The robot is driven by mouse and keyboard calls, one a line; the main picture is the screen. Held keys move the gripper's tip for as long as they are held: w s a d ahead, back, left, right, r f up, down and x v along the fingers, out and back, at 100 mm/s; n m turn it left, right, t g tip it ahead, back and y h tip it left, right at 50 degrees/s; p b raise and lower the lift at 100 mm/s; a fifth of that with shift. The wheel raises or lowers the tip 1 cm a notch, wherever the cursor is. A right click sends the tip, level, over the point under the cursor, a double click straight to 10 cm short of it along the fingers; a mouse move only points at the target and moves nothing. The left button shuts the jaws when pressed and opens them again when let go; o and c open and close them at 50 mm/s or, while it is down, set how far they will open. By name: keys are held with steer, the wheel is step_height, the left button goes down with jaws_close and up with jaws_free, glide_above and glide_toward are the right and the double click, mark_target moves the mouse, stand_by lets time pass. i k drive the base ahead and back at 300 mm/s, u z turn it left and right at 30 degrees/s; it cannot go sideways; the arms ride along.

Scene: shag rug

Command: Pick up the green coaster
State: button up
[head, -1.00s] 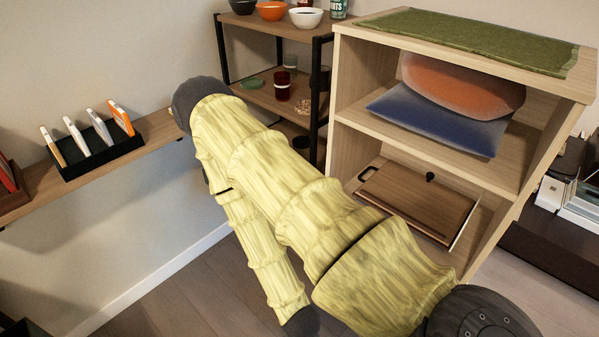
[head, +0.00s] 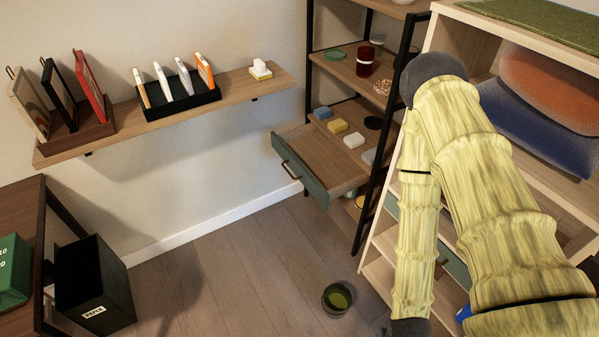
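A flat green disc (head: 335,55), which looks like the green coaster, lies on an upper board of the dark-framed shelf unit (head: 312,25) in the head view. A dark red cup (head: 365,60) stands to its right, and a patterned round piece (head: 383,87) lies nearer the front right of the same board. My yellow-covered arm crosses the right side of the picture, to the right of the disc and apart from it in the picture. My gripper is not in view, so its state and any contents are hidden.
A drawer (head: 305,180) juts from the shelf unit below the disc. A wall shelf (head: 240,82) with upright items is at the left. A dark box (head: 92,285) stands lower left, and a small round bin (head: 337,300) is on the floor. Bare floor lies between.

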mark_target(332, 55)
steer(key=k, duration=0.5)
steer(key=u, duration=1)
steer(key=i, duration=1.6)
steer(key=z, duration=0.5)
